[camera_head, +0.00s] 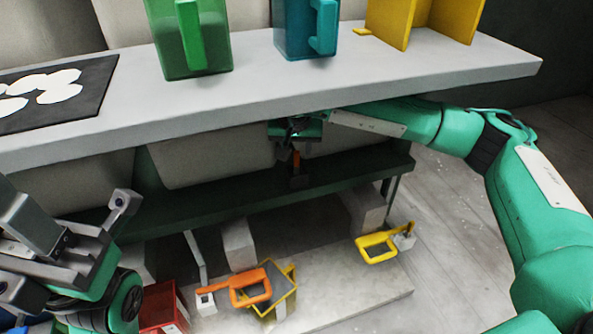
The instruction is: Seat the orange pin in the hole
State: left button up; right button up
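A small upright orange piece, which looks like the orange pin (296,161), shows in shadow under the grey shelf, just above the dark green beam. My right gripper (289,149) points down under the shelf edge, right at the top of this piece. It is too small and dark to tell whether its fingers grip the piece. A small dark block (299,182) sits directly below the orange piece on the beam. The hole itself cannot be made out. My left gripper (80,215) is at the lower left with its fingers apart and nothing visible between them.
The grey shelf (300,97) runs above my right gripper; green (215,40) and teal (290,30) containers and a yellow stand (395,25) are on it. The dark green beam (230,199) crosses below. An orange-handled tool (250,288), yellow-handled tool (376,247) and red bin (160,308) lie lower.

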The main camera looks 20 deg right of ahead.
aim_at(297, 153)
jog(key=b+x, duration=0.2)
jog(key=x, duration=0.3)
grip_shut()
